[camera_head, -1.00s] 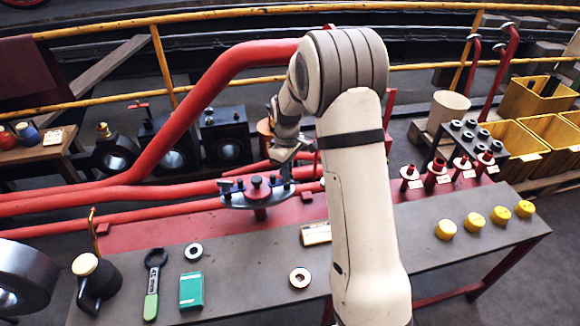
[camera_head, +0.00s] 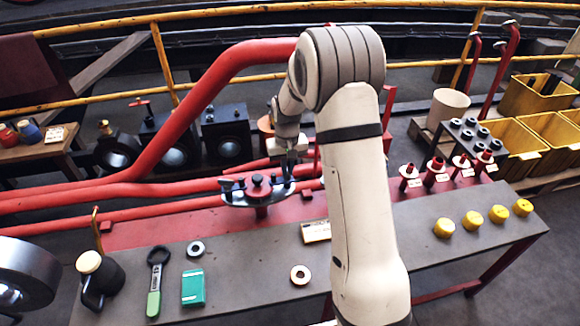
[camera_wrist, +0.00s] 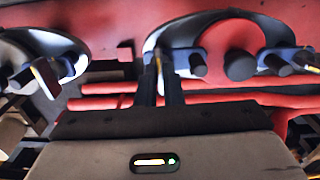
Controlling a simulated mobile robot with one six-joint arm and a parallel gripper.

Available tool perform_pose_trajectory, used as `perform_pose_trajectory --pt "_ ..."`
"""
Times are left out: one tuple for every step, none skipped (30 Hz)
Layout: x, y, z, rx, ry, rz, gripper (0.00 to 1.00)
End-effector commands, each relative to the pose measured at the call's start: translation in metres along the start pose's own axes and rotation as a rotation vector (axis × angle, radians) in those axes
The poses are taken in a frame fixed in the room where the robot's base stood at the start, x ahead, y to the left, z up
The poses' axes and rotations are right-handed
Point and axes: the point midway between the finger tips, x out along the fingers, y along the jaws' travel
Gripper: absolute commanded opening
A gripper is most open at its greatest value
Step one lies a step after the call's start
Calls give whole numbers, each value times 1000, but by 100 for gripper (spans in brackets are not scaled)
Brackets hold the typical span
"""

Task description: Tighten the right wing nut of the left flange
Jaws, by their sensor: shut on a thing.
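My gripper (camera_head: 288,176) points down at the flange's right end. In the wrist view, my gripper (camera_wrist: 160,72) has its two dark fingers close together, shut on the right wing nut (camera_wrist: 157,60). The fingers mostly hide that nut. The same flange (camera_wrist: 222,22) lies to the right there, with the other wing nut (camera_wrist: 308,61) at its far end.
A second flange (camera_wrist: 75,35) with a wing nut (camera_wrist: 45,76) is at the left of the wrist view. Red pipes (camera_head: 120,192) run beside the bench. A wrench (camera_head: 155,280), a green box (camera_head: 193,288), metal rings and yellow caps (camera_head: 472,220) lie on the bench.

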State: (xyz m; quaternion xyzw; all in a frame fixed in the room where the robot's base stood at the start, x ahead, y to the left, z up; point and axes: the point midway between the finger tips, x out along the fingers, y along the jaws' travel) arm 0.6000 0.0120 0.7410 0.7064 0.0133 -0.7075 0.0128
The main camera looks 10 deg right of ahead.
Motion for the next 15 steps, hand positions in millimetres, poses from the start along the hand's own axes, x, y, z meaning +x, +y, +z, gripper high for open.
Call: perform_pose_trajectory --pt "-4 -1 -4 14 15 -1 0" --pt "-4 -1 -4 22 15 -1 0" --pt "-4 -1 -4 31 15 -1 0" --pt "-4 -1 -5 35 16 -1 0" --pt "-4 -1 -5 40 16 -1 0" --pt "-4 -1 -5 45 16 -1 0" --pt "-4 -1 -5 48 16 -1 0" --pt "-4 -1 -5 50 16 -1 0" --pt "-4 -1 -5 52 16 -1 0" --pt "-4 -1 -5 53 16 -1 0" --pt "-4 0 -5 53 16 -1 0" --pt "-4 0 -5 54 16 -1 0" --pt "-4 0 -5 54 16 -1 0" --pt "-4 0 -5 53 16 -1 0" --pt "-4 0 -5 53 16 -1 0"
